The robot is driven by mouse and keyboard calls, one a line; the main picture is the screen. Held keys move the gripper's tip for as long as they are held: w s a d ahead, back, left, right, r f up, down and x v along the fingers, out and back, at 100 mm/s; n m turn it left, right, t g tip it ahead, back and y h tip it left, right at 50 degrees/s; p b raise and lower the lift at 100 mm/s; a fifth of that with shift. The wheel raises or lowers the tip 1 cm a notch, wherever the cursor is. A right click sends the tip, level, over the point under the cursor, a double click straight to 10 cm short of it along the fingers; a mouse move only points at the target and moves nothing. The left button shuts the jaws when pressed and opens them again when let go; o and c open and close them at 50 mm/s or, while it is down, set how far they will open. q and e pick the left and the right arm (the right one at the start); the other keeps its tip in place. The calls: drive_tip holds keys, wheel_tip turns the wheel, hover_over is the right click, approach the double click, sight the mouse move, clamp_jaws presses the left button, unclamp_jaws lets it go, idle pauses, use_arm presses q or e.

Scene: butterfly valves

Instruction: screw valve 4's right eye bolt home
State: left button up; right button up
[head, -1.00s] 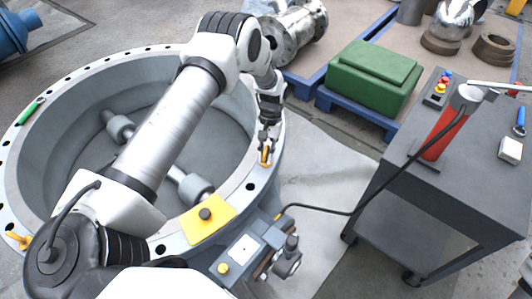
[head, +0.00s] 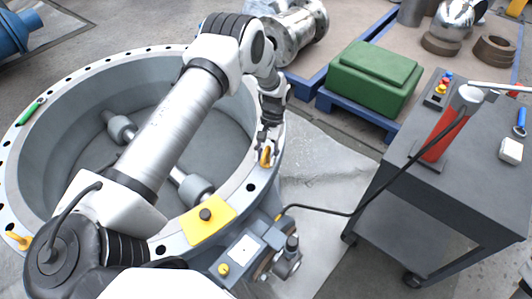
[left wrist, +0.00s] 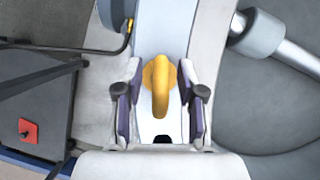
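The valve (head: 262,190) is a large grey ring with bolt holes along its flange. Its right eye bolt (head: 266,157) is yellow and stands on the right side of the flange. In the left wrist view the eye bolt (left wrist: 160,92) stands in the middle, its ring seen nearly edge-on. My left gripper (head: 269,146) is above the eye bolt. In the left wrist view, the left gripper (left wrist: 162,95) is open, one finger on each side of the ring with gaps between. Another yellow eye bolt (head: 18,241) is at the flange's left. My right gripper is out of view.
A yellow plate (head: 208,222) and a grey actuator (head: 243,250) are at the near side of the flange. A dark cart (head: 455,165) with a red cylinder (head: 441,135) stands right, its black cable running to the valve. A green case (head: 375,75) is behind.

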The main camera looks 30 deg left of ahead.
use_arm(q)
drive_tip(key=v, duration=1.2)
drive_tip(key=s+d+f+m+p, duration=0.1)
drive_tip(key=s+d+f+p, duration=0.2)
drive_tip(key=s, duration=0.9)
drive_tip(key=s+d+f+t+p, duration=0.1)
drive_tip(key=s+d+p, duration=0.25)
drive_tip(key=s, duration=0.95)
drive_tip(key=s+d+f+m+p, duration=0.1)
drive_tip(key=s+d+p, duration=0.25)
drive_tip(key=s, duration=0.85)
drive_tip(key=w+t, duration=0.2)
drive_tip(key=w, duration=0.1)
drive_tip(key=w+t+p, duration=0.1)
drive_tip(key=shift+w+a+f+y, duration=0.15)
drive_tip(key=shift+w+a+y, duration=0.15)
drive_tip(key=shift+y, duration=0.1)
